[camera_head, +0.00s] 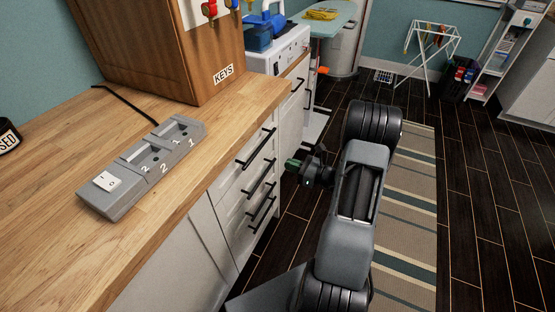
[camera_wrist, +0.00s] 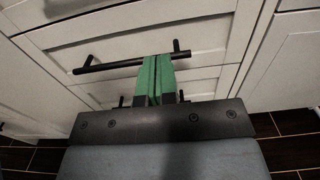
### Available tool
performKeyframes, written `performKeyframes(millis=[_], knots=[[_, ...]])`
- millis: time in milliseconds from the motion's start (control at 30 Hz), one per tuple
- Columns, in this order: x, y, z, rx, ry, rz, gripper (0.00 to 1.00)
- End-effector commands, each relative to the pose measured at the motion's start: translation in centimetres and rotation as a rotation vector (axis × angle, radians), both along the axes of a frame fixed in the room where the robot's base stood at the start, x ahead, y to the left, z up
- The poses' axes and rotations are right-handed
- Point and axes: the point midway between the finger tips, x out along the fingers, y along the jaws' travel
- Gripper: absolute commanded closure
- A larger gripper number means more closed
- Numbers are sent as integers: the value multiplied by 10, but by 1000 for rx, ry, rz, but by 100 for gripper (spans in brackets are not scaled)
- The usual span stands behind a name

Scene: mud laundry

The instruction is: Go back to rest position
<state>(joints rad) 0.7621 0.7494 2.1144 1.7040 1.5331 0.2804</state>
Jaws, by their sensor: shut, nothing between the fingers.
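My gripper (camera_head: 293,163) is at the end of my arm, to the right of the white drawer fronts and below the counter top. In the wrist view its two green fingers (camera_wrist: 157,80) are pressed together with nothing between them. Behind the fingers is a white drawer front (camera_wrist: 120,45) with a black bar handle (camera_wrist: 125,63). The fingertips overlap the handle in that view; I cannot tell whether they touch it. My arm is bent over the floor and striped rug.
A wooden counter (camera_head: 60,210) holds a grey power strip (camera_head: 145,165) and a wooden key cabinet (camera_head: 165,45). A striped rug (camera_head: 415,200) lies on the dark floor. A white drying rack (camera_head: 430,50) and a shelf unit (camera_head: 505,45) stand at the back. Open floor lies to the right.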

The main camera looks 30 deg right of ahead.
Motion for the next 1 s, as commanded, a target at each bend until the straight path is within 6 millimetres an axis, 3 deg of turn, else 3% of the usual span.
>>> performKeyframes(millis=[200,567,767,867,1000], knots=[[-24,-20,0,1,1,-2,100],[-34,-25,-5,-27,7,6,100],[-67,5,-33,-188,103,213,100],[-92,29,-18,-377,119,425,100],[-126,59,29,-737,71,797,100]])
